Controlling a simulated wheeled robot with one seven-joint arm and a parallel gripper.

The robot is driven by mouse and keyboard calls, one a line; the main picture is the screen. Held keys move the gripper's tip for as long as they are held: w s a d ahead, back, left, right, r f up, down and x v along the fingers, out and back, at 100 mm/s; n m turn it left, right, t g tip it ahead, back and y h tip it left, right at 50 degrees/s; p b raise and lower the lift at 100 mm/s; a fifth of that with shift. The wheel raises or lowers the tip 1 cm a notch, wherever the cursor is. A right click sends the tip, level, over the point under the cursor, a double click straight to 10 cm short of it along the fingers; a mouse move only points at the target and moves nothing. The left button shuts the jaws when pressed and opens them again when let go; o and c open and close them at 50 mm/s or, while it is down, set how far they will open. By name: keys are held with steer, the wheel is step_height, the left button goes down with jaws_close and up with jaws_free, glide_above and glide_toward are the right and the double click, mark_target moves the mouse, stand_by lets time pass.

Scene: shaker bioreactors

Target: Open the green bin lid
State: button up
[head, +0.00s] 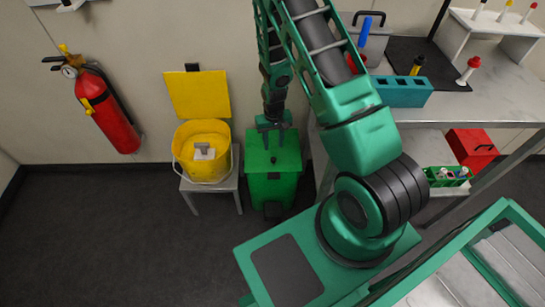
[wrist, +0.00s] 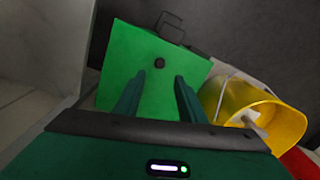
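The green bin (head: 271,190) stands on the floor against the wall, between a small stool and the metal bench. Its green lid (head: 272,150) looks closed. My gripper (head: 272,127) is above the back part of the lid in the head view. In the wrist view its two green fingers (wrist: 165,85) are apart with nothing between them, pointing at the lid. Whether they touch the lid I cannot tell.
A yellow bucket (head: 185,140) with its yellow lid (head: 198,94) raised stands on a stool (head: 218,186) close left of the bin. The metal bench (head: 466,103) is close on the right. A fire extinguisher (head: 106,108) hangs on the wall.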

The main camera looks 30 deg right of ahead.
mark_target(273, 159)
step_height(273, 159, down, 10)
steer(key=shift+r, duration=0.25)
stand_by(0.3)
steer(key=shift+a, duration=0.1)
jaws_close()
